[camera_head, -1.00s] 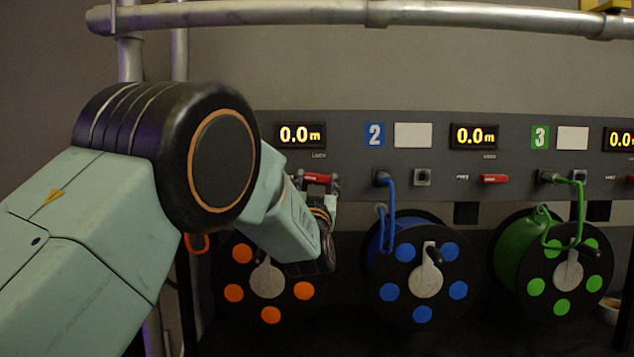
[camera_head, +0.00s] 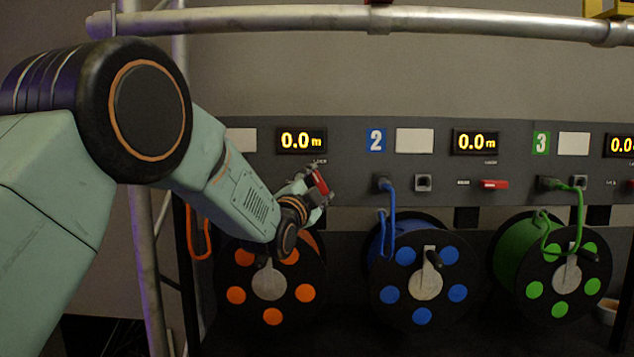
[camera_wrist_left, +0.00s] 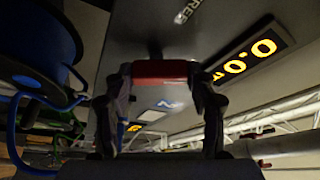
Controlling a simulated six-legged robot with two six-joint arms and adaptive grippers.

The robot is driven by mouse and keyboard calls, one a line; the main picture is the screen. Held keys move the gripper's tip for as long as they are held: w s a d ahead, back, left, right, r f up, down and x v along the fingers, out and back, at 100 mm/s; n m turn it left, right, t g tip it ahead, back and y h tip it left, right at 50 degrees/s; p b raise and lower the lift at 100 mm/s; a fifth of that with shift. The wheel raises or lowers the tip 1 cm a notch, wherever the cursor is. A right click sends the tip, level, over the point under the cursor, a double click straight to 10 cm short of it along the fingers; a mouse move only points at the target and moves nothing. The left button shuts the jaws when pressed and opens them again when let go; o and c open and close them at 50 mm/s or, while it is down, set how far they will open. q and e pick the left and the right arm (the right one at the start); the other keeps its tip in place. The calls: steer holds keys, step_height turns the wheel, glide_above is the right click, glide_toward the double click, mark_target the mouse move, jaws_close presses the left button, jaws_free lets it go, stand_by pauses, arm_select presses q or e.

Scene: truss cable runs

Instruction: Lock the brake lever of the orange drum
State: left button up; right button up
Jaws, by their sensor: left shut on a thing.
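The orange drum (camera_head: 269,287), a black reel with orange dots, hangs under the left part of the grey panel. Its red brake lever (camera_head: 320,182) is on the panel below the first 0.0 m display and stands tilted steeply. My left gripper (camera_head: 316,188) is shut on this lever. In the left wrist view the red lever (camera_wrist_left: 160,70) lies across between the two fingertips, with a label reading FREE on the panel beyond it. The lever's pivot is hidden by the fingers. My right gripper is not in view.
The blue drum (camera_head: 423,275) and green drum (camera_head: 560,270) hang to the right. The blue drum's red lever (camera_head: 494,184) lies level. Blue and green cables loop from sockets. A metal truss tube (camera_head: 250,17) runs above the panel, and an orange cable loop (camera_head: 198,240) hangs at left.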

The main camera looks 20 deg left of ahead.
arm_select(q)
steer(key=m, duration=0.2)
steer(key=m+g+p, duration=0.1)
steer(key=shift+r+m+h, duration=0.3)
steer(key=shift+r+m, duration=0.1)
steer(key=shift+d+m+g, duration=0.1)
steer(key=shift+m+g, duration=0.4)
steer(key=shift+m, duration=0.7)
steer(key=o, duration=1.2)
steer(key=shift+w+f, duration=0.1)
steer(key=shift+f, duration=0.1)
steer(key=shift+c, duration=0.2)
steer(key=s+a, duration=0.1)
steer(key=s, duration=1.1)
steer(key=shift+a, duration=0.15)
steer(key=shift+w, duration=0.15)
